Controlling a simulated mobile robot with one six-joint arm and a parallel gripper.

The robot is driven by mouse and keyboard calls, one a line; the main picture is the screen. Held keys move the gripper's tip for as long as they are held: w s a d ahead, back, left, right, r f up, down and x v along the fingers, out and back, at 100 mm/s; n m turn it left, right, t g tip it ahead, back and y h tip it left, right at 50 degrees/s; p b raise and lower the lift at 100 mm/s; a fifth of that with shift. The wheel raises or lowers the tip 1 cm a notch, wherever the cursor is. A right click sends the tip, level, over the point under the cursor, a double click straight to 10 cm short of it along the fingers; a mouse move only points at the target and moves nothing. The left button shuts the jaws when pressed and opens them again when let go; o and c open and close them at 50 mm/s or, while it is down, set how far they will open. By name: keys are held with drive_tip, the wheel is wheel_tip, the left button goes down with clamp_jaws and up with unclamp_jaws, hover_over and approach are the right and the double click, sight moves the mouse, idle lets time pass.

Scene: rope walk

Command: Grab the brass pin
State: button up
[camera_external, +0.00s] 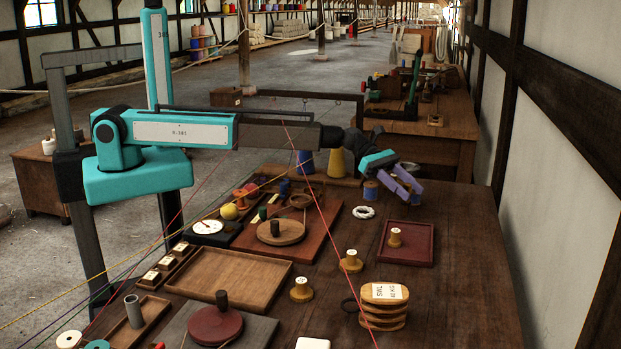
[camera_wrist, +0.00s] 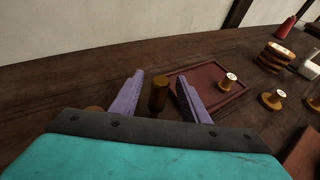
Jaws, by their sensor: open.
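The brass pin (camera_wrist: 159,94) shows in the wrist view as a short, dark golden cylinder standing upright on the table. My gripper (camera_wrist: 161,78) is open, with one purple finger on each side of the pin. Gaps show between the pin and both fingers, so they look apart from it. In the external view my gripper (camera_external: 405,183) is low over the far right part of the table, tilted, beyond the dark red tray (camera_external: 424,260). I cannot make out the pin there; the fingers seem to hide it.
A yellowish knob with a pale top (camera_external: 394,237) stands in the red tray; similar knobs (camera_external: 351,262) stand nearer. A blue spool (camera_external: 371,190) and a white ring (camera_external: 363,212) lie left of my gripper. Stacked wooden blocks (camera_external: 384,306) stand in front. A red cord crosses the external view.

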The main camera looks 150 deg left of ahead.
clamp_jaws()
drive_tip(key=shift+r, duration=0.15)
idle(0.4)
drive_tip(key=shift+r+b, duration=0.4)
drive_tip(key=shift+r, duration=1.15)
drive_tip(key=s+d+r+b, duration=0.1)
drive_tip(key=s+d+b, duration=0.1)
drive_tip(key=s+d, duration=0.8)
drive_tip(key=shift+s+d+r, duration=0.2)
drive_tip(key=shift+d+r, duration=0.15)
drive_tip(key=shift+d, duration=0.8)
